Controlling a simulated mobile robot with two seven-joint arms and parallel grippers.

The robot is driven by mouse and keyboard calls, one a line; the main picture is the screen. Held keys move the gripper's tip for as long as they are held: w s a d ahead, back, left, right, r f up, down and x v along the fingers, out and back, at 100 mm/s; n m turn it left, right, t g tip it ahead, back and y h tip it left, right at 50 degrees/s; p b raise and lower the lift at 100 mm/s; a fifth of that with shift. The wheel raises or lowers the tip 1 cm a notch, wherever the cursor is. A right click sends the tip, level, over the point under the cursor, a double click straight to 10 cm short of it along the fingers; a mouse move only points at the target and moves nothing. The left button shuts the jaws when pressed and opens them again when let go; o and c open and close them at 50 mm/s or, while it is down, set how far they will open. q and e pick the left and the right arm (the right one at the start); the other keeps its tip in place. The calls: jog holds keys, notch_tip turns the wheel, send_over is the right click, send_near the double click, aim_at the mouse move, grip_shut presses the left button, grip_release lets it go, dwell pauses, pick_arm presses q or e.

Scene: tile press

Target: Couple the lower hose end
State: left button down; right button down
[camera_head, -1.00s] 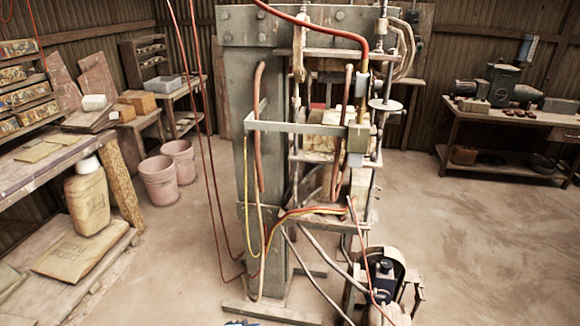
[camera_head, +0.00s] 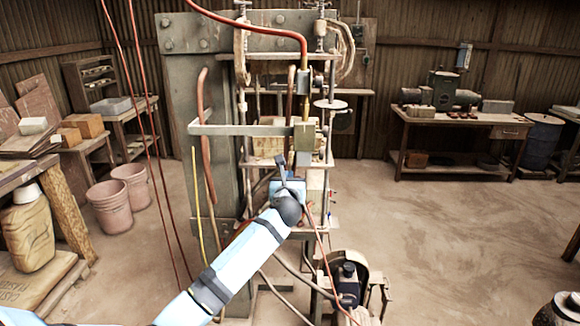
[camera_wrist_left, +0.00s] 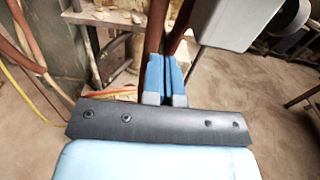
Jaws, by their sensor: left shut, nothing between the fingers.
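My left arm reaches in from the bottom of the head view to the press (camera_head: 213,105). My left gripper (camera_head: 283,163) is in front of the press's middle, below the metal block (camera_head: 304,138). In the left wrist view its blue fingers (camera_wrist_left: 164,80) are closed together with nothing between them. A reddish-brown upright hose or bar (camera_wrist_left: 157,25) shows just beyond the fingertips; I cannot tell if they touch. A red hose (camera_head: 262,27) runs to a fitting at the press's top. The lower hose end cannot be made out; my arm covers much of the lower shelf. My right gripper is not in view.
A motor unit (camera_head: 347,282) stands on the floor at the press's lower right, with thin hoses running to it. Thin red lines (camera_head: 150,140) hang left of the press. Pink buckets (camera_head: 110,205) stand left. A workbench (camera_head: 445,123) stands back right. Floor on the right is open.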

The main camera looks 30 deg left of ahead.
aim_at(290, 159)
pick_arm(q)
jog(key=x, duration=0.9)
jog(key=shift+d, duration=0.1)
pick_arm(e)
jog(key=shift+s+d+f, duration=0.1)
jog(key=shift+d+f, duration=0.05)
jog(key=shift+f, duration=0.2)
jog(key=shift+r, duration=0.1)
pick_arm(q)
jog(key=shift+w+a+r, duration=0.25)
jog(key=shift+w, duration=0.2)
jog(key=x, duration=0.2)
jog(key=shift+w+a+f, duration=0.1)
jog(key=shift+w+a, duration=0.05)
jog(key=shift+w, duration=0.1)
jog(key=shift+s+a, duration=0.1)
jog(key=shift+r, duration=0.2)
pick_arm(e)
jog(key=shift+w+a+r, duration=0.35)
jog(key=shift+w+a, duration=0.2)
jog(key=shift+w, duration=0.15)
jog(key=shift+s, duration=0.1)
